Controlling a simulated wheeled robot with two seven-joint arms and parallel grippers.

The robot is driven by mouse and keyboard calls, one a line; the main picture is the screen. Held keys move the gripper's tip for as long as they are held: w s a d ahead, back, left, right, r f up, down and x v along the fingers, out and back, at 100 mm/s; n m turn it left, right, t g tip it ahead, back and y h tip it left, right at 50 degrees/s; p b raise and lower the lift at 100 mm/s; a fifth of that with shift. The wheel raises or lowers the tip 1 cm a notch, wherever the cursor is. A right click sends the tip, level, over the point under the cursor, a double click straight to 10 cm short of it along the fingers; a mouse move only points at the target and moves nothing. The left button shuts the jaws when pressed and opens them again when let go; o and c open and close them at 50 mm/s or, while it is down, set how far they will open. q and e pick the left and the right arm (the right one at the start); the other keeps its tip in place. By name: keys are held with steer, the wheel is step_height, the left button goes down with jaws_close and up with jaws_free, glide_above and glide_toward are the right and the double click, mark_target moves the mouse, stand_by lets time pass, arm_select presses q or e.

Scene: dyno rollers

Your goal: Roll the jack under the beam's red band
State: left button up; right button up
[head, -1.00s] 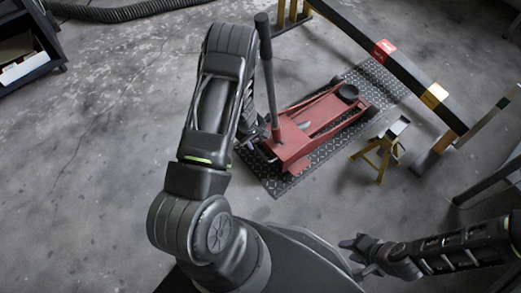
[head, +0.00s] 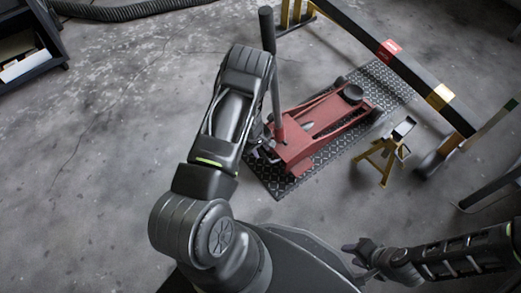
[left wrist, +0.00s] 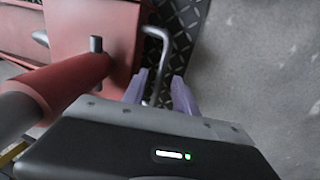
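The red floor jack (head: 318,122) stands on a dark diamond-plate mat (head: 283,184), its round black saddle (head: 352,93) toward the far right. Its grey upright handle (head: 268,35) rises at the near end. The dark beam (head: 415,73) carries a red band (head: 389,49), up and right of the saddle. My left gripper (left wrist: 160,85) is at the jack's near end. Its fingers are apart, with a bent grey bar (left wrist: 163,50) between them and gaps visible beside it. The left forearm hides part of this in the head view. My right gripper (head: 354,258) is away from the jack, low right; its finger gap is unclear.
A yellow jack stand (head: 383,152) stands right of the mat, close to the jack. A dark shelf (head: 28,50) is at the upper left. The floor left of the mat is clear.

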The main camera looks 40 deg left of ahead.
arm_select(q)
steer(key=shift+c, duration=0.3)
jaws_close()
stand_by(1.0)
